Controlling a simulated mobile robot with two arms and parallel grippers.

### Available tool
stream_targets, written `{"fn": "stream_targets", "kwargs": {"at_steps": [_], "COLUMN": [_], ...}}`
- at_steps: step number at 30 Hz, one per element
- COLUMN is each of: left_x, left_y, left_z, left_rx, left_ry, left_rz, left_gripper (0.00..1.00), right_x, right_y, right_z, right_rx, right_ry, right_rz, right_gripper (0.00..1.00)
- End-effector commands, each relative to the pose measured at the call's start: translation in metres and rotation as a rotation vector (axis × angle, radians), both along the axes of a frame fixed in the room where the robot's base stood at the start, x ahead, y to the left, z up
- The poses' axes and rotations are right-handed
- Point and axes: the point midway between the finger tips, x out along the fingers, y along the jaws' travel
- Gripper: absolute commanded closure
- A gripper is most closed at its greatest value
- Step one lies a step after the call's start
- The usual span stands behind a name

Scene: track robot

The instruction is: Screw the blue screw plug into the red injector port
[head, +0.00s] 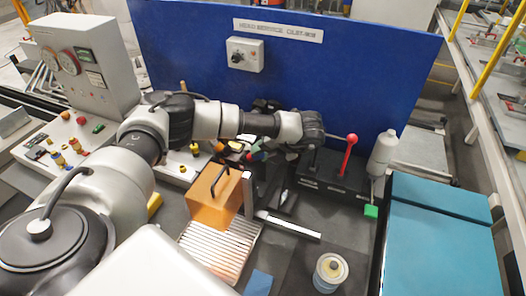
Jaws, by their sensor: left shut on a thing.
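My left arm reaches in from the left and across the bench, with its wrist in front of the blue panel. My left gripper (278,152) is at the dark fixtures below the wrist. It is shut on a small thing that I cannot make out. Small green and reddish parts show close to the fingers. I cannot pick out the blue screw plug or say which part is the red injector port. My right gripper is not in view.
An orange block with a black handle (213,195) stands by a ribbed tray (222,248). A red-knobbed lever (349,155) and white bottle (382,152) stand right of the wrist. A round white container (330,272) is in front; a teal-topped surface (440,245) lies right.

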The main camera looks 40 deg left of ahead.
Motion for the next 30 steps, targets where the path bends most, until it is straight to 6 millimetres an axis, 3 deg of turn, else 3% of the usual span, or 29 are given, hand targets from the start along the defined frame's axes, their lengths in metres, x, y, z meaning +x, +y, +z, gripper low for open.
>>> {"fn": "stream_targets", "kwargs": {"at_steps": [6, 19, 30], "left_x": [0.0006, 0.0004, 0.0004], "left_y": [0.0003, 0.0003, 0.0004], "left_z": [0.0008, 0.0007, 0.0011], "left_rx": [-0.039, -0.054, -0.143], "left_ry": [0.164, 0.224, 0.595], "left_rz": [-0.169, -0.231, -0.613], "left_gripper": [1.00, 1.00, 1.00], "right_x": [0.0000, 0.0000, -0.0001], "right_y": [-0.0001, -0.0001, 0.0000], "right_z": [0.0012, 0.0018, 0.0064], "right_rx": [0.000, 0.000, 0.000], "right_ry": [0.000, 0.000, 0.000], "right_rz": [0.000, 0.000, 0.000], "right_gripper": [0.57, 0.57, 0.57]}}
